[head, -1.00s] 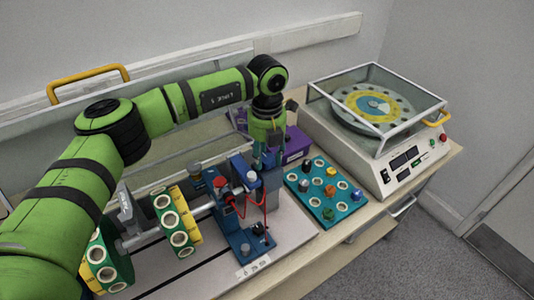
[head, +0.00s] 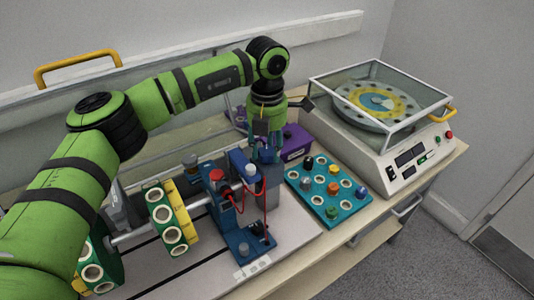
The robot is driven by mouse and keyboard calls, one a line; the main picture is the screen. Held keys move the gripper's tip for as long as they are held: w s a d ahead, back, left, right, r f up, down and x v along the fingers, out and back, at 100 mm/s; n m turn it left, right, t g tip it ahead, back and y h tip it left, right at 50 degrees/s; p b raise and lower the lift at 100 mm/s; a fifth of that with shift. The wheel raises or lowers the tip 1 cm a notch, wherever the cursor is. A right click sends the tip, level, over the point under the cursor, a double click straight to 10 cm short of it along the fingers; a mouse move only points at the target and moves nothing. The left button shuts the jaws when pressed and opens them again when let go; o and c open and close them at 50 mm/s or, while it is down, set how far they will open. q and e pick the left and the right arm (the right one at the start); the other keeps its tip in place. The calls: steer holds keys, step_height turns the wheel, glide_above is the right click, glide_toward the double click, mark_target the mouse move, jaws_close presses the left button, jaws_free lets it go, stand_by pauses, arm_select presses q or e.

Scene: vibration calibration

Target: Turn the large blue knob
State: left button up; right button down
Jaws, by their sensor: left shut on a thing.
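My left arm reaches in from the left, and its gripper (head: 266,150) points down over the blue bearing stand (head: 238,246) on the test rig. Its fingers are closed at the top of the stand, on what looks like the large blue knob. The fingers and wrist mostly hide the knob, so its turn angle cannot be read. Red cables loop down the stand beside the gripper. My right gripper is not in view.
The rig's shaft carries green and yellow discs (head: 166,216) left of the stand. A teal board (head: 330,205) with colored pieces lies to the right, a purple box (head: 297,142) behind it. A balancing machine with a clear cover (head: 380,95) stands at the back right.

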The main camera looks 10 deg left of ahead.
arm_select(q)
steer(key=m+b, duration=0.1)
steer(key=m, duration=0.2)
steer(key=shift+f, duration=0.2)
steer(key=m+b, duration=0.1)
steer(key=m, duration=0.1)
steer(key=shift+m, duration=0.3)
steer(key=m, duration=0.2)
steer(key=shift+r+m+b, duration=0.1)
steer(key=shift+m+b, duration=0.2)
steer(key=shift+b, duration=0.1)
steer(key=shift+m, duration=1.7)
steer(key=o, duration=1.1)
steer(key=shift+o, duration=0.2)
